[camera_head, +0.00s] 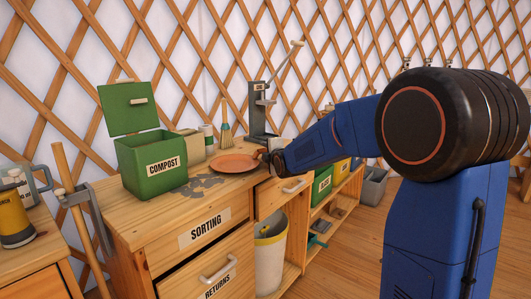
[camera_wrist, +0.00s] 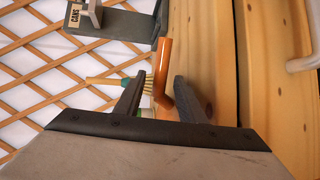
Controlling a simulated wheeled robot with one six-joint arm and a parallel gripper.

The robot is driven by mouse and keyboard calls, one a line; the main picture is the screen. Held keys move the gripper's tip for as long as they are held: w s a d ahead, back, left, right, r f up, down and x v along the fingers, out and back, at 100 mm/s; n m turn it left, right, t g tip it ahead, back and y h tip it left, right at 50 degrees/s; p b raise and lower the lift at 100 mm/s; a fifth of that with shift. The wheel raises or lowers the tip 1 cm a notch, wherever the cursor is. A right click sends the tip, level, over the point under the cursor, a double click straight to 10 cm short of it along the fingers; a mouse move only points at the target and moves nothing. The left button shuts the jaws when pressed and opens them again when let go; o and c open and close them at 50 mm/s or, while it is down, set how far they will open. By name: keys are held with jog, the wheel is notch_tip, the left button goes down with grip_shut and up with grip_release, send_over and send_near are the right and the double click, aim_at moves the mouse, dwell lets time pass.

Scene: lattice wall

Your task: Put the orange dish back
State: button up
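The orange dish (camera_head: 235,163) lies flat on the wooden counter (camera_head: 150,217), to the right of the green compost bin. In the wrist view the dish (camera_wrist: 164,65) shows edge-on as an orange strip. My gripper (camera_wrist: 160,80) is open, with one finger on each side of the dish's near edge. A gap shows beside the dish, so the fingers do not look closed on it. In the head view my gripper (camera_head: 275,160) is at the dish's right side, its fingertips too small to make out.
The green compost bin (camera_head: 152,163) has its lid up. A grey can crusher (camera_head: 258,108) and a small brush (camera_head: 225,125) stand behind the dish. A drawer (camera_head: 285,190) sticks out at the counter's front, above a white bin (camera_head: 269,258). Grey scraps (camera_head: 205,184) lie in front.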

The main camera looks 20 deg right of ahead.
jog(key=shift+r, duration=0.15)
jog(key=s+r, duration=0.2)
jog(key=s, duration=1)
jog(key=s+f+m+g, duration=0.3)
jog(key=s+f+m, duration=0.2)
jog(key=s, duration=0.9)
jog(key=s+d+f+m+g, duration=0.1)
jog(key=s+f+m+g, duration=0.3)
jog(key=s, duration=1.1)
jog(key=s+d+f+m+g, duration=0.1)
jog(key=s+f+m+g, duration=0.3)
jog(key=s, duration=1)
notch_tip(320, 180, down, 3)
jog(key=m, duration=0.5)
jog(key=shift+s+d+m+h, duration=0.2)
jog(key=shift+m+h, duration=0.1)
jog(key=shift+m, duration=0.1)
